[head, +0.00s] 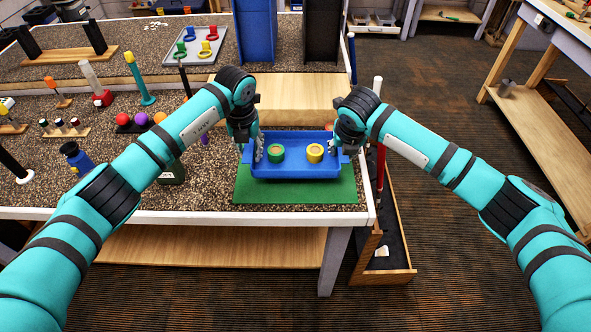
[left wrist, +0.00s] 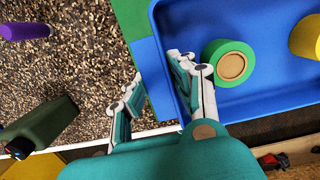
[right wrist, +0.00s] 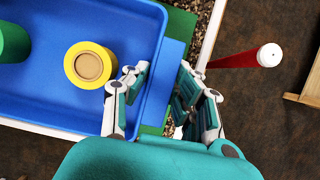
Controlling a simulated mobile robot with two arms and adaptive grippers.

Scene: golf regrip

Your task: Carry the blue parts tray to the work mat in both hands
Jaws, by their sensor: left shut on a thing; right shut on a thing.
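The blue parts tray (head: 297,171) is over the green work mat (head: 250,196) near the table's front right corner. Whether it touches the mat I cannot tell. It holds a green roll (head: 276,153) on the left and a yellow roll (head: 315,153) on the right. My left gripper (head: 254,152) is shut on the tray's left side; in the left wrist view its fingers (left wrist: 155,95) straddle the blue wall. My right gripper (head: 341,150) is shut on the tray's right side; in the right wrist view its fingers (right wrist: 160,95) straddle that wall.
A wooden block stands behind the tray. A red post with a white cap (right wrist: 269,55) stands just off the table's right edge.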

